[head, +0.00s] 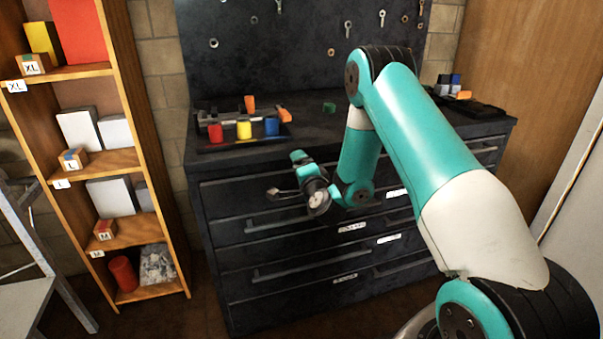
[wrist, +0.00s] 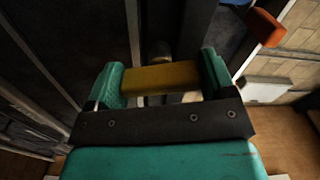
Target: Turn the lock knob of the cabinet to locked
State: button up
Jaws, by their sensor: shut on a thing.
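The black cabinet (head: 345,225) stands against the wall with several drawers. My gripper (head: 284,175) is at the upper left of its front, just below the worktop. In the wrist view my gripper's two teal fingers (wrist: 160,82) are shut on a yellow bar, which I take for the lock knob (wrist: 160,77). The bar lies level across the picture between the fingers, with a short stub behind it. I cannot make out the knob in the head view, and no locked or unlocked mark is readable.
Drawer handles (head: 292,218) stick out below my gripper. A tray (head: 222,147) with red, yellow and blue pieces is on the worktop above. An orange piece (wrist: 265,28) shows at the wrist view's upper right. A wooden shelf (head: 128,120) stands to the left.

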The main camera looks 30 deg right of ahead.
jog(key=shift+s+f+m, duration=0.1)
jog(key=shift+m, duration=1.2)
jog(key=shift+b, duration=0.3)
jog(key=o, duration=0.9)
